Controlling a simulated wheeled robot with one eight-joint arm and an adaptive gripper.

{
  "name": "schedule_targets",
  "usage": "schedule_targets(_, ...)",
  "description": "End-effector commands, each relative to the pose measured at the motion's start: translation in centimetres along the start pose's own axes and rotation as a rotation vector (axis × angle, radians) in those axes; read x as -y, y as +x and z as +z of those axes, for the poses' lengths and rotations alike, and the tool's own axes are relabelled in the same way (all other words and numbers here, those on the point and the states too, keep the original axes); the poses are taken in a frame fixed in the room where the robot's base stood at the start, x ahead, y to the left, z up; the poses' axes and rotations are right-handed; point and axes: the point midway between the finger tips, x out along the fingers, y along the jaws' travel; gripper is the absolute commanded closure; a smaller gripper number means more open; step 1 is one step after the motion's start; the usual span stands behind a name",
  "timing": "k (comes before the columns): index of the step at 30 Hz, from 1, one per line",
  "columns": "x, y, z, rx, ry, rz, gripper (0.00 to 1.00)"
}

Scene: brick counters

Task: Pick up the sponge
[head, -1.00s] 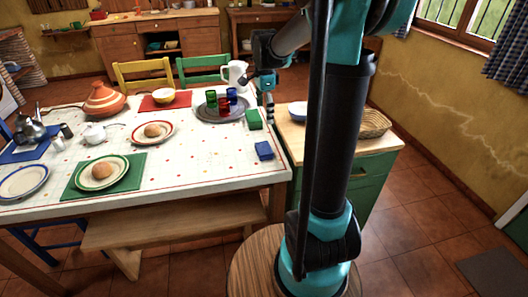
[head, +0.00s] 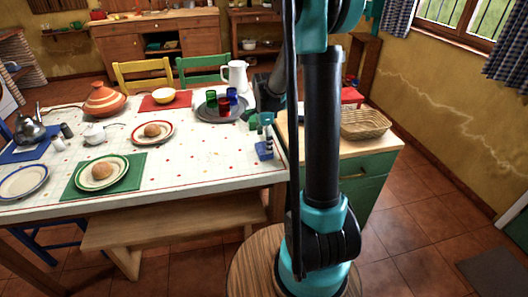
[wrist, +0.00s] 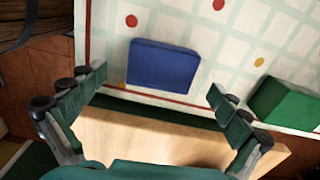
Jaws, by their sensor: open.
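A blue sponge-like block (wrist: 164,64) lies flat on the white dotted tablecloth near the table's right edge; in the head view the blue block (head: 264,153) is partly covered by my gripper (head: 265,137). In the wrist view my gripper (wrist: 157,88) is open and empty, its fingers spread wide. The blue block lies just beyond the fingertips, between their lines, and is not held. A green block (wrist: 288,104) lies to its right in the wrist view, outside the right finger. I cannot tell from looks alone which block is the sponge.
A tray (head: 222,117) with coloured glasses and a white pitcher (head: 235,75) stand behind my gripper. A wooden-topped green cabinet (head: 380,149) with a wicker basket (head: 364,124) adjoins the table's right side. Plates with bread lie further left.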

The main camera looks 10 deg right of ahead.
Motion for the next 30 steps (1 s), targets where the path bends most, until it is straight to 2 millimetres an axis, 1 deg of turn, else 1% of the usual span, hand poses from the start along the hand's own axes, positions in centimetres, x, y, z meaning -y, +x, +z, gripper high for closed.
schedule_targets(3,0.3,1.6,0.0,0.000,0.000,0.000,0.00)
schedule_targets(7,0.3,2.9,0.0,0.000,0.000,0.000,0.00)
schedule_targets(10,0.2,3.2,0.0,0.000,0.000,0.000,0.00)
schedule_targets(16,0.2,3.2,0.0,0.000,0.000,0.000,0.00)
schedule_targets(26,0.2,3.2,0.0,0.000,0.000,0.000,0.41)
schedule_targets(30,0.2,3.2,0.0,0.000,0.000,0.000,0.41)
